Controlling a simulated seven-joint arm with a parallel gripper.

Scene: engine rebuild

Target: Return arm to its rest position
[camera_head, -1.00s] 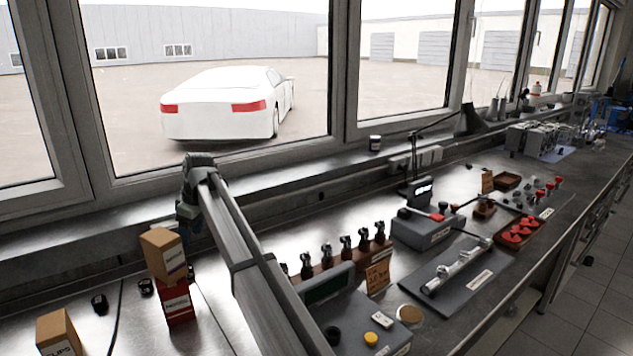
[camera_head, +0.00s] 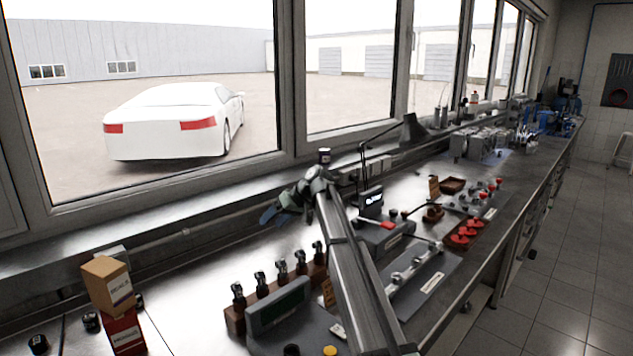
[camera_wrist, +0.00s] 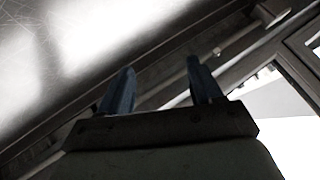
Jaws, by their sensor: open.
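My gripper (camera_head: 273,214) is at the far end of my outstretched arm, above the back of the bench near the window sill. Its two blue fingers point down and left in the head view. In the wrist view the fingers (camera_wrist: 160,88) stand apart with nothing between them. Behind them are the metal bench top and the sill and window frame. The gripper touches nothing that I can make out.
Left of my arm stand stacked boxes (camera_head: 112,290) and a wooden rack (camera_head: 236,319) with several dark pieces. Right of it are a grey mat (camera_head: 441,263) bearing a shaft and a tray of red parts (camera_head: 482,231). Bare bench lies between boxes and rack.

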